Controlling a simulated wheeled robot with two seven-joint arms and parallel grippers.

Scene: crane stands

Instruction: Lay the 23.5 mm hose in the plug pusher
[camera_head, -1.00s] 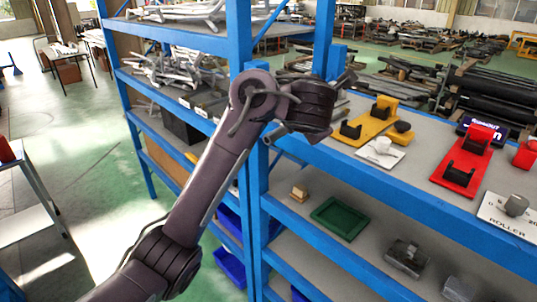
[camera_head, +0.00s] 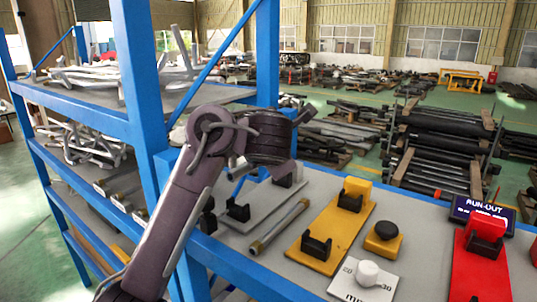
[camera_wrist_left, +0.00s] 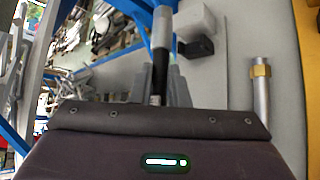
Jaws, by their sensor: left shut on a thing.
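My left gripper (camera_wrist_left: 160,88) is shut on a hose (camera_wrist_left: 160,70), dark in its middle with a grey end fitting, seen between the fingers in the wrist view. In the head view the dark wrist (camera_head: 270,140) hides most of the fingers and the hose. It is over the shelf near a grey plate (camera_head: 262,203) with a black cradle (camera_head: 238,212) and a pale block. A yellow plate (camera_head: 322,246) with black cradles and a yellow end block lies to its right. I cannot tell which station is the plug pusher. My right gripper is not in view.
A metal hose with a brass nut (camera_head: 278,226) lies between the grey and yellow plates. A white gauge plate (camera_head: 362,284), a yellow block with a black knob (camera_head: 384,238) and a red station (camera_head: 480,262) stand further right. A blue post (camera_head: 143,95) rises beside my arm.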

